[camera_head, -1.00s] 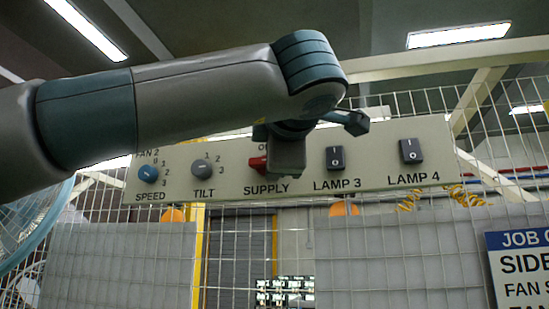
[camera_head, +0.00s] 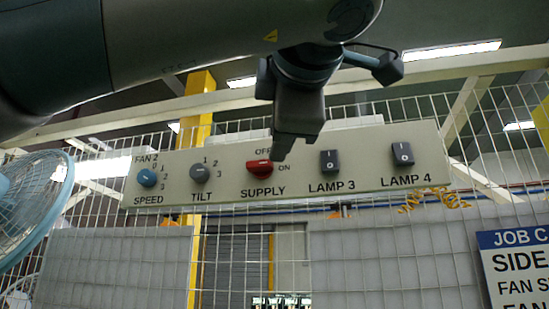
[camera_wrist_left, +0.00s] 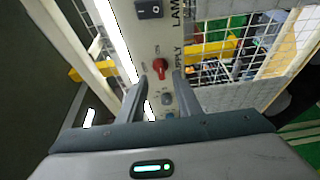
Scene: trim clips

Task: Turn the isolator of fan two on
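The red SUPPLY knob (camera_head: 259,167) is on the pale control panel (camera_head: 226,190), under the FAN 2 label side. Its handle lies level, in line with the ON mark at its right; OFF is above it. My left gripper (camera_head: 291,150) is in front of the panel, just above and right of the knob in the head view, partly covering the OFF label. In the left wrist view the red knob (camera_wrist_left: 160,66) shows beyond the gap between the two spread, empty fingertips (camera_wrist_left: 160,82). The fingers look clear of it. My right gripper is not in view.
The blue SPEED knob (camera_head: 147,177) and grey TILT knob (camera_head: 200,173) are left of SUPPLY. The LAMP 3 rocker (camera_head: 330,161) and LAMP 4 rocker (camera_head: 403,154) are to the right. A blue fan (camera_head: 32,205) stands at far left. A job card (camera_head: 518,265) hangs lower right.

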